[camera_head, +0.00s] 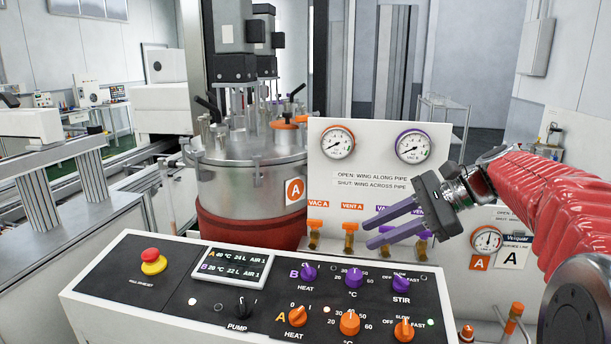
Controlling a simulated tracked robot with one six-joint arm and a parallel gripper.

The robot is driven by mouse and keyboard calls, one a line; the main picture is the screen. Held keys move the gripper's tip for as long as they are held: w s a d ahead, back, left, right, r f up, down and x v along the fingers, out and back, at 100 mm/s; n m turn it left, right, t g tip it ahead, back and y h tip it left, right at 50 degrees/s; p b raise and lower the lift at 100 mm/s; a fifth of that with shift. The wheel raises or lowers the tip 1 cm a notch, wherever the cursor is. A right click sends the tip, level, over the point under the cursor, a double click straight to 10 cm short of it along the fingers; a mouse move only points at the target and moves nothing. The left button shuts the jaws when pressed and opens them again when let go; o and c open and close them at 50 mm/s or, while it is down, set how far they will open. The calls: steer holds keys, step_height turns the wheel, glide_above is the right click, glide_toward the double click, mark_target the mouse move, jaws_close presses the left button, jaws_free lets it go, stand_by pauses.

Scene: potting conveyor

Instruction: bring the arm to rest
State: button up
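My gripper (368,234) is at the right of the head view, at the end of my red-sleeved arm, which comes in from the right edge. Its two purple fingers point left and stand apart, with nothing visible between them. The gripper is in front of the lower part of the white valve panel (329,180), above the control console (160,290). It hides some of the purple-labelled valves there. I cannot tell whether it touches the panel.
A steel vessel (245,185) marked A stands left of the panel. The console carries a red stop button (150,255), a display (231,266) and several purple and orange knobs. Two gauges (338,143) sit on the panel. A third gauge (487,239) is behind my arm. A conveyor runs at left.

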steer(key=s+a+f+n+h, duration=0.1)
steer(key=s+f+n+h, duration=0.1)
steer(key=s, duration=0.2)
steer(key=s+a+f+n+h, duration=0.1)
steer(key=s+f+n, duration=0.1)
steer(key=s, duration=0.3)
steer(key=s+a+f+n+h, duration=0.1)
steer(key=s+f+n+h, duration=0.1)
steer(key=s, duration=0.2)
steer(key=shift+s+f+h, duration=0.25)
steer(key=shift+s+h, duration=0.05)
steer(key=shift+s, duration=0.05)
steer(key=s+d+f+n+t+h, duration=0.2)
steer(key=s+d+f+n+h, duration=0.2)
steer(key=s+f+n, duration=0.4)
steer(key=s+n+h, duration=0.1)
steer(key=s, duration=0.2)
steer(key=shift+s+f+t, duration=0.2)
steer(key=shift+s+t, duration=0.2)
steer(key=shift+o, duration=0.5)
